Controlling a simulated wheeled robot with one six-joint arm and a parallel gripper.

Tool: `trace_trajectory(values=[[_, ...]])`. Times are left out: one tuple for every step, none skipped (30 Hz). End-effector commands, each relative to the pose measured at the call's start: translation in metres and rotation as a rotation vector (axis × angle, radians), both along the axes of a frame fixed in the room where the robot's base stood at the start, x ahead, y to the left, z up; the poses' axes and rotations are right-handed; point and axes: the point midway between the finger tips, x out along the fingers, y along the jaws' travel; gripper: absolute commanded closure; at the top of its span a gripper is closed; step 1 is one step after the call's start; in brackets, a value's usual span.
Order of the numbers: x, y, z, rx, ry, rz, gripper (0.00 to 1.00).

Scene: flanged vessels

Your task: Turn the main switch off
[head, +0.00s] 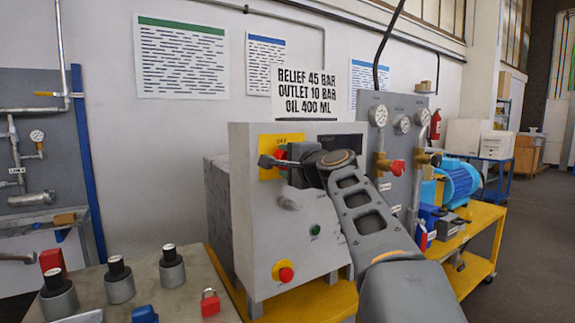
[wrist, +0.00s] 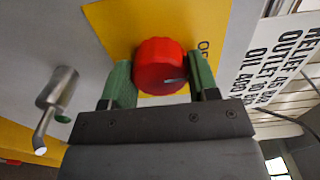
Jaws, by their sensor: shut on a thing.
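The main switch is a round red knob (wrist: 160,66) on a yellow plate (wrist: 109,22) on the front of a grey control box. In the wrist view, my gripper (wrist: 160,82) has its two green fingers on either side of the knob, shut on it. Lettering on the plate beside the right finger is partly hidden. In the head view, the yellow plate (head: 265,142) sits at the upper left of the box (head: 258,215), and my gripper (head: 282,157) hides most of the knob.
A metal lever handle (wrist: 54,95) sticks out beside the switch. Lower on the box are a green button (head: 315,230) and a red stop button (head: 285,273). A bench with several dark-topped cylinders and a red padlock (head: 210,302) stands at front left. Gauges stand right of my arm.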

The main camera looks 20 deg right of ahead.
Motion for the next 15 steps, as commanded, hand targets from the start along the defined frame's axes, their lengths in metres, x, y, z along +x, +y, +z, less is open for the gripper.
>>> trace_trajectory(values=[[0.0002,0.0001,-0.0011,-0.006,0.001,0.001,0.69],[0.0002,0.0001,-0.0010,-0.008,0.001,0.001,0.69],[0.0002,0.0001,-0.0008,-0.009,0.001,0.001,0.69],[0.0002,0.0001,-0.0008,-0.010,0.001,0.001,0.69],[0.0002,0.0002,-0.0007,-0.011,0.001,0.001,0.69],[0.0002,0.0002,-0.0007,-0.011,0.001,0.001,0.69],[0.0002,0.0002,-0.0006,-0.011,0.001,0.001,0.69],[0.0002,0.0002,-0.0006,-0.011,0.001,0.001,0.69],[0.0002,0.0002,-0.0006,-0.011,0.001,0.001,0.69],[0.0002,0.0002,-0.0006,-0.011,0.001,0.001,0.69],[0.0002,0.0002,-0.0006,-0.011,0.001,0.001,0.69],[0.0002,0.0002,-0.0006,-0.011,0.001,0.001,0.69],[0.0002,0.0002,-0.0006,-0.011,0.001,0.001,0.69],[0.0002,0.0002,-0.0006,-0.011,0.001,0.001,0.45],[0.0002,0.0002,-0.0006,-0.011,0.001,0.001,0.41]])
